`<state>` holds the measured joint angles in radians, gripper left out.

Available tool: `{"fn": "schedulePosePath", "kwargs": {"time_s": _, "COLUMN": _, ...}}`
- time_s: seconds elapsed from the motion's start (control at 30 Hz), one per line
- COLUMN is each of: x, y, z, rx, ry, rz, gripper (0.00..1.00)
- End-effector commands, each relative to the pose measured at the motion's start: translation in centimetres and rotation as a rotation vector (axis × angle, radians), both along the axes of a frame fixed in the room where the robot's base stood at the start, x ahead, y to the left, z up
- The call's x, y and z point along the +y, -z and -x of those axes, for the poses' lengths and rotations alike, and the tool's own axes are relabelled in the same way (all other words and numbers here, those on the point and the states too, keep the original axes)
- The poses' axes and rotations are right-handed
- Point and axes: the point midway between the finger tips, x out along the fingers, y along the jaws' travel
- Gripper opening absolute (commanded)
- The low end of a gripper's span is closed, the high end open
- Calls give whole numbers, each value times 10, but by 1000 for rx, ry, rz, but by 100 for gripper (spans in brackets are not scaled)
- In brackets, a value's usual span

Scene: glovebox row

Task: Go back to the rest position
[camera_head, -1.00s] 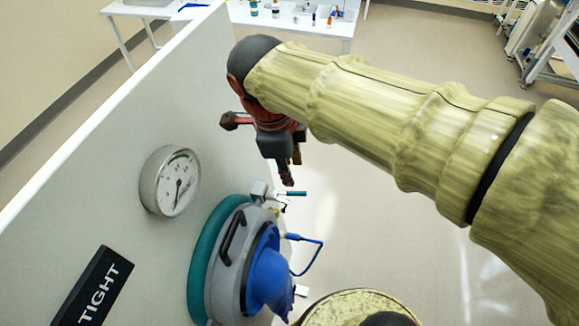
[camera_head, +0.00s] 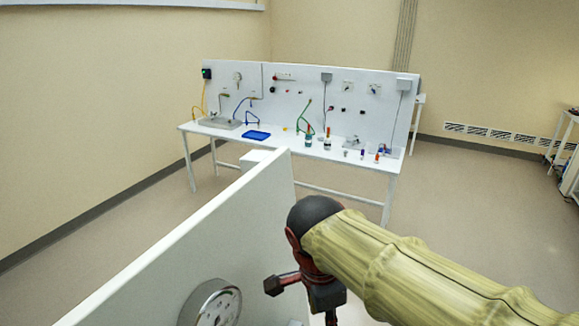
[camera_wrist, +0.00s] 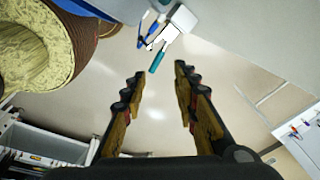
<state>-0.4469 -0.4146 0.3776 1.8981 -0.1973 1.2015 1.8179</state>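My gripper (camera_wrist: 160,90) is open in the wrist view, with two separate fingers and nothing between them. Beyond the fingertips is a teal-handled latch (camera_wrist: 157,60) on a grey and white fitting, apart from the fingers. In the head view my arm reaches in from the lower right, and my gripper's wrist part hangs beside the end of the white panel (camera_head: 215,225). The fingertips are cut off by the bottom edge there. A round gauge (camera_head: 218,305) on the panel is partly cut off at the bottom.
A white bench (camera_head: 290,150) with a back board stands further back. It carries a blue tray (camera_head: 256,135), hoses and small bottles. Open floor (camera_head: 470,195) lies to the right of the bench. A shelf or cart (camera_head: 570,160) stands at the right edge.

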Motion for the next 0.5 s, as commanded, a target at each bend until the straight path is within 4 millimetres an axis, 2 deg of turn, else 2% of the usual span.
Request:
{"fn": "schedulePosePath", "kwargs": {"time_s": 0.27, "x": 2, "y": 19, "z": 14, "rx": 36, "ry": -531, "rz": 35, "gripper": 29}}
{"fn": "schedulePosePath", "kwargs": {"time_s": 0.5, "x": -11, "y": 40, "z": 30, "rx": 18, "ry": -951, "rz": 75, "gripper": 29}}
